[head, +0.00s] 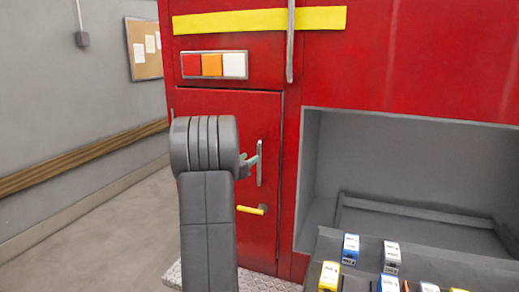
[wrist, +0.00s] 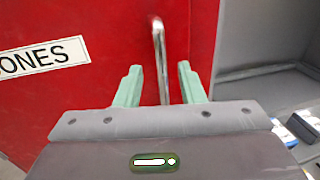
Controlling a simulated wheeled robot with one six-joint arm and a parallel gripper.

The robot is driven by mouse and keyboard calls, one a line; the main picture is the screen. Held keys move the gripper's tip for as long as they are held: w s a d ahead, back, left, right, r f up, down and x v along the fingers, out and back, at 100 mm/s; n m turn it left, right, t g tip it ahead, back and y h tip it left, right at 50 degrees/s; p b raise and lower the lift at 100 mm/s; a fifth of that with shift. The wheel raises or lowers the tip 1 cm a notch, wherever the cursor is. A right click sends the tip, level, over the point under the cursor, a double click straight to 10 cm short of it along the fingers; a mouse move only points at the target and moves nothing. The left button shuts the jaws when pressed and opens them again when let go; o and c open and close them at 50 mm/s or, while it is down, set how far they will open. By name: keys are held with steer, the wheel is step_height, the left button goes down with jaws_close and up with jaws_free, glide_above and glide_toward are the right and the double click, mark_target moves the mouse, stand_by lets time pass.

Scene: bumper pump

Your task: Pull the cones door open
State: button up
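The red cones door (head: 225,120) is on the front of the red vehicle, left of an open grey compartment. It looks closed in the head view. In the wrist view the door (wrist: 110,30) carries a white label reading "ONES" (wrist: 43,57), cut off at the left. A vertical metal handle (head: 260,163) is on the door's right side. In the wrist view the handle (wrist: 159,60) stands between the two green fingers of my gripper (wrist: 157,85), which are apart with space on both sides. Whether the fingers touch it is not visible. My arm hides part of the door.
A yellow-gripped lever (head: 251,210) sits below the handle. The open grey compartment (head: 400,165) is to the right, with a grey tray of several small labelled boxes (head: 350,249) in front. Free floor (head: 110,230) lies to the left beside a wall with a wooden rail (head: 80,157).

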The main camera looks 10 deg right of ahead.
mark_target(258, 153)
steer(key=p+x, duration=0.2)
steer(key=x, duration=0.6)
jaws_close()
